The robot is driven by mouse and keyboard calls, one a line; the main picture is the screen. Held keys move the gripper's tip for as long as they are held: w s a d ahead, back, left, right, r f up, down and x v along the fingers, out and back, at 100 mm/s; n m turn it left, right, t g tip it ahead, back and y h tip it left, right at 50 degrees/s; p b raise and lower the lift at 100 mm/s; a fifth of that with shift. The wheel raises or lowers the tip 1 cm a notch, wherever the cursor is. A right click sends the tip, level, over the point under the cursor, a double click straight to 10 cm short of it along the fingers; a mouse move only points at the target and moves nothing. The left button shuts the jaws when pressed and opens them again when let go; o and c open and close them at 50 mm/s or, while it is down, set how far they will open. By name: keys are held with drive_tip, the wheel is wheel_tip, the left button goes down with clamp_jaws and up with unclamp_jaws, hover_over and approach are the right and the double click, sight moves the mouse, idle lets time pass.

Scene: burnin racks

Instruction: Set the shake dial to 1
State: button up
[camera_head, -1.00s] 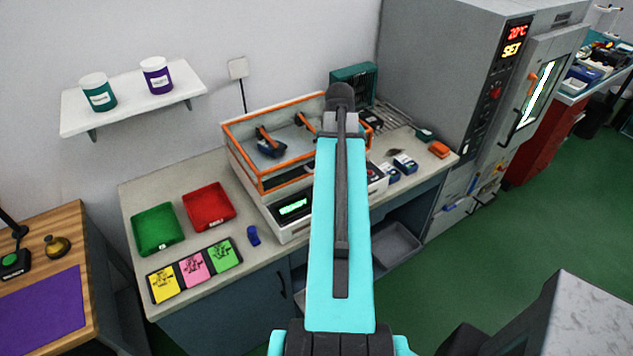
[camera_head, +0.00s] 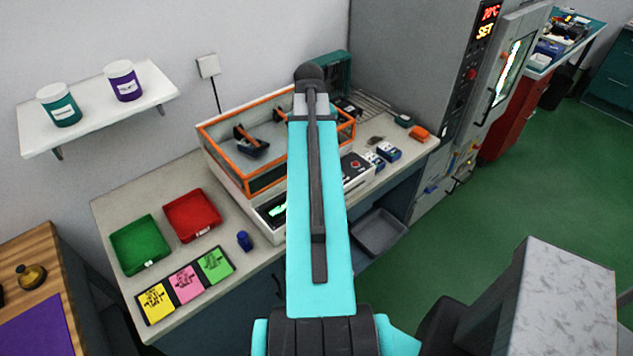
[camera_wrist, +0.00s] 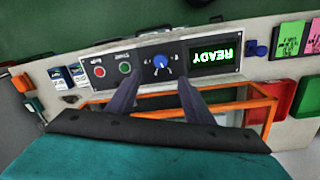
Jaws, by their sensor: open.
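The blue dial (camera_wrist: 162,62) sits on the dark front panel of the shaker, between the green button and the lit display, with small marks around it. The wrist view shows the panel upside down; I cannot read the dial's setting. My gripper (camera_wrist: 158,88) is open and empty. Its two dark fingers straddle the dial's line in the picture, with the dial beyond their tips and apparently apart from them. In the head view, the orange-framed shaker (camera_head: 228,155) stands on the bench; my arm hides the dial and the gripper there.
The display (camera_wrist: 214,55) reads READY. A green button (camera_wrist: 124,68) and a red button (camera_wrist: 100,72) share the panel. A green tray (camera_head: 140,245), a red tray (camera_head: 192,216) and a blue bottle (camera_head: 244,241) stand left of the shaker. A tall grey chamber (camera_head: 410,80) stands right.

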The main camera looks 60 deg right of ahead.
drive_tip(key=shift+s+d+f+b, duration=0.15)
drive_tip(key=shift+f+b, duration=1.9)
drive_tip(key=shift+f, duration=1.4)
drive_tip(key=shift+s+d+f+b, duration=0.1)
drive_tip(key=shift+f+b, duration=1.95)
drive_tip(key=shift+f, duration=1.35)
drive_tip(key=c, duration=1)
